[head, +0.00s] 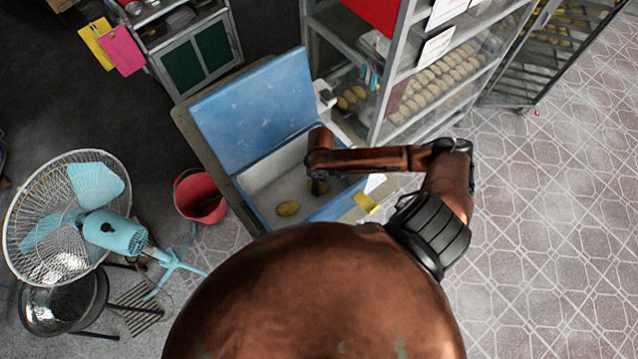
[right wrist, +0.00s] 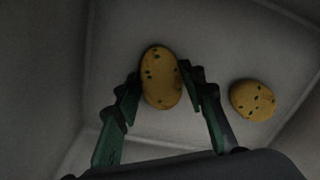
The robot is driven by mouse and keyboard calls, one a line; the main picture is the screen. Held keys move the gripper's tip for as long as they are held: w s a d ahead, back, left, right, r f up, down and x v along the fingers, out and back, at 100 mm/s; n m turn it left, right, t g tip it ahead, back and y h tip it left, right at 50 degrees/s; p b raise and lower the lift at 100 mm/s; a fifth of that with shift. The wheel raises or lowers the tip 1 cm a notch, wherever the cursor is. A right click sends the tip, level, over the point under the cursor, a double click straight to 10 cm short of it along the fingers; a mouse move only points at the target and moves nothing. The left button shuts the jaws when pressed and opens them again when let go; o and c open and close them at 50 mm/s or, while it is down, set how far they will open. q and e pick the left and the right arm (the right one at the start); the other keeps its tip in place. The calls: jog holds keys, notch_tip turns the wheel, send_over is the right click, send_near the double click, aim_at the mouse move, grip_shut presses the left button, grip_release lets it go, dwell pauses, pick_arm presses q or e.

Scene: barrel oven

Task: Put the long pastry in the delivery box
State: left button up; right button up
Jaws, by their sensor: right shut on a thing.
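The delivery box (head: 270,173) is blue outside and pale inside, with its blue lid (head: 250,112) standing open. My right gripper (head: 317,186) reaches down inside the box. In the right wrist view it (right wrist: 163,82) is shut on the long pastry (right wrist: 160,78), an oval, golden, dark-speckled piece held between the two green fingers. The pastry is low over the pale floor; I cannot tell whether it touches. A second, rounder speckled pastry (right wrist: 253,100) lies on the floor beside it, apart from the fingers; it also shows in the head view (head: 288,208). My left gripper is not in view.
A glass-sided rack (head: 440,85) with rows of pastries stands right of the box. A red bucket (head: 200,196) and a turquoise fan (head: 110,228) stand to the left. Tiled floor on the right is clear.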

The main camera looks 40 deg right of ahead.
jog(key=o, duration=1.2)
jog(key=shift+c, duration=0.2)
jog(key=shift+r, duration=0.1)
notch_tip(320, 180, up, 12)
jog(key=p, duration=0.1)
jog(key=shift+w+d, duration=0.15)
jog(key=shift+d, duration=0.05)
